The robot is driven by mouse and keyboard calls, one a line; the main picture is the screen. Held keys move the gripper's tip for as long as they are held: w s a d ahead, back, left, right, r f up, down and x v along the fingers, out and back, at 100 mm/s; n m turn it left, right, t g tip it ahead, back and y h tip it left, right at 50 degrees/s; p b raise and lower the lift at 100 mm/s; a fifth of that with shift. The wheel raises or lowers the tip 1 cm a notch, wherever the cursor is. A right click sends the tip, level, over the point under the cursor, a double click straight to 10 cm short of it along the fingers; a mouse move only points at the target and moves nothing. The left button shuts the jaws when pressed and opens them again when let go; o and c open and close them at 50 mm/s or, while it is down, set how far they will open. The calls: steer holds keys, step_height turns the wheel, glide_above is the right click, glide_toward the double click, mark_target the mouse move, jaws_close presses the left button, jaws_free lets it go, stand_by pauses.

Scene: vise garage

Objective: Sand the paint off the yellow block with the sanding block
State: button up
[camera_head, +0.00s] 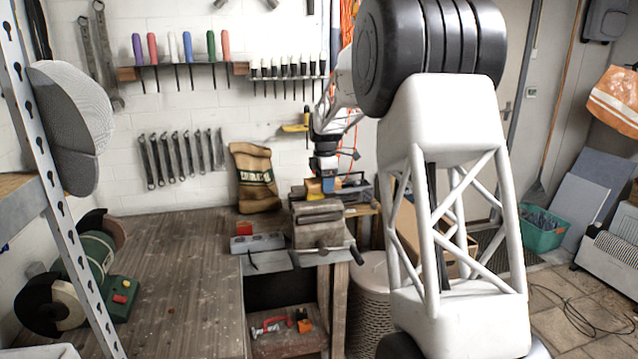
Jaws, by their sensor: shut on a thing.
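The yellow block (314,187) shows as a small orange-yellow patch at the top of the grey vise (318,222) on the bench corner. My gripper (326,173) points down just above the vise. It is shut on the sanding block, of which a small blue part (328,184) seems to show right beside the yellow block. They look very close, but I cannot tell whether they touch. The fingertips and the paint on the block are too small to make out.
The wooden workbench (170,255) is mostly clear on the left. A green bench grinder (95,265) stands at its left edge. A burlap sack (254,178) leans on the wall behind. A grey-and-red box (257,243) lies left of the vise. A wicker basket (368,300) stands below.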

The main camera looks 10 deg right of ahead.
mark_target(306, 181)
steer(key=shift+d, duration=0.35)
steer(key=shift+a, duration=3.3)
steer(key=shift+r, duration=4.15)
